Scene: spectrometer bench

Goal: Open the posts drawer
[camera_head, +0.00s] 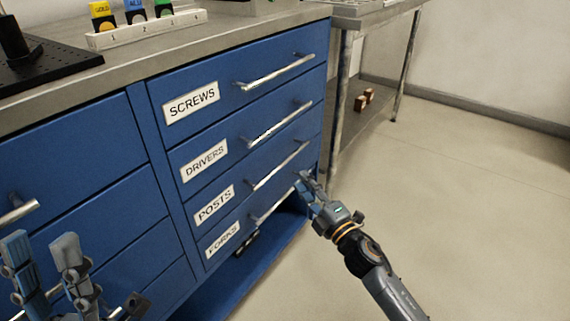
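The posts drawer (236,196) is the third blue drawer down in the right column, labelled POSTS. It looks shut, with its front in line with its neighbours. Its silver bar handle (279,166) slants up to the right and shows along its length. My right gripper (304,182) is at the right side of the cabinet, just below the right end of the posts handle and by the right end of the forks handle (274,207). Its fingertips are small and overlap, so contact is unclear. My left gripper (42,248) is at the lower left, fingers apart and empty.
Above are the screws drawer (235,85) and the drivers drawer (230,142); the forks drawer (237,229) is below. A metal table (375,18) stands to the right, with small brown blocks (362,102) on its lower shelf. The floor at right is clear.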

